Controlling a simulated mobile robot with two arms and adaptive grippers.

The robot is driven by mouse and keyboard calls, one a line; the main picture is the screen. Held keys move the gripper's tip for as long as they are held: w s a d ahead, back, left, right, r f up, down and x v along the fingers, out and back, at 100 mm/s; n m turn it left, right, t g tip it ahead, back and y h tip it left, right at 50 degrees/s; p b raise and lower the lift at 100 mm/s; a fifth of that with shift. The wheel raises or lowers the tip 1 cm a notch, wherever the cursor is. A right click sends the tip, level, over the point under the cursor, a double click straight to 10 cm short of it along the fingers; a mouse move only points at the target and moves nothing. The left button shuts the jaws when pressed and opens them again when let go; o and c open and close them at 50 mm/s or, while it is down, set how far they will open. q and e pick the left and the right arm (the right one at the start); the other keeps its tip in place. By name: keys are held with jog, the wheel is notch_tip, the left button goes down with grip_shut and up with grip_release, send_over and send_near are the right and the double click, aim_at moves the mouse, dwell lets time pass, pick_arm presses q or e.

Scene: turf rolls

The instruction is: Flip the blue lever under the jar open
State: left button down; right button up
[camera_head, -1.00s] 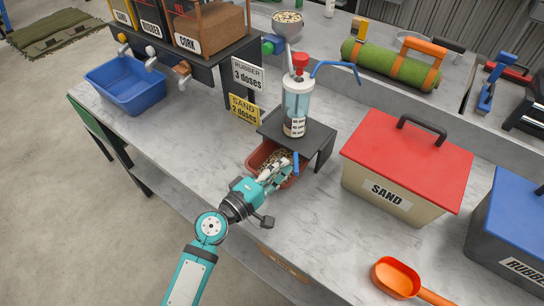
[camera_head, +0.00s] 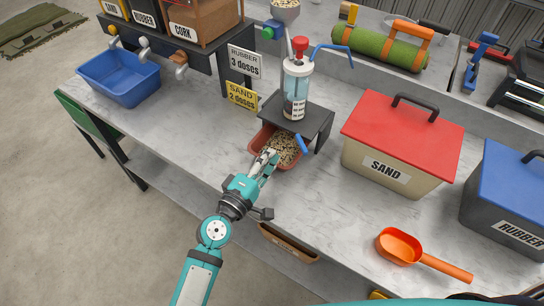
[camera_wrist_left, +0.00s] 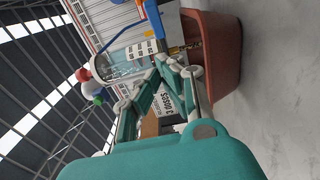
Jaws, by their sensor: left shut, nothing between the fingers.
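The jar (camera_head: 297,92), clear with bluish contents and a red top, stands upright on a dark stand (camera_head: 312,122). The short blue lever (camera_head: 303,144) sticks out under the stand's front edge, slanting down to the right. A terracotta tray (camera_head: 292,164) with speckled granules sits below the stand. My left gripper (camera_head: 268,158) is shut and empty over the tray's near left side, apart from the lever. In the left wrist view the jar (camera_wrist_left: 128,58) and the tray (camera_wrist_left: 226,60) lie beyond the fingers (camera_wrist_left: 178,68). My right gripper is out of view.
A sand box (camera_head: 400,145) with a red lid stands right of the stand, and a blue-lidded rubber box (camera_head: 510,200) farther right. An orange scoop (camera_head: 400,246) lies in front. A blue bin (camera_head: 120,80) stands at left. The countertop between is clear.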

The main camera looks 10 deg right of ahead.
pick_arm(q)
jog(key=shift+s+a+f, duration=0.15)
jog(key=shift+s+a, duration=0.1)
jog(key=shift+s, duration=0.3)
jog(key=shift+s+a+f, duration=0.1)
jog(key=shift+s+a, duration=0.15)
jog(key=shift+s, duration=0.3)
jog(key=b+v, duration=0.1)
jog(key=v, duration=0.4)
jog(key=shift+s+d, duration=0.1)
jog(key=shift+s, duration=0.1)
jog(key=shift+s+a+r+b, duration=0.1)
jog(key=shift+s+a+b, duration=0.1)
jog(key=shift+s+b, duration=0.1)
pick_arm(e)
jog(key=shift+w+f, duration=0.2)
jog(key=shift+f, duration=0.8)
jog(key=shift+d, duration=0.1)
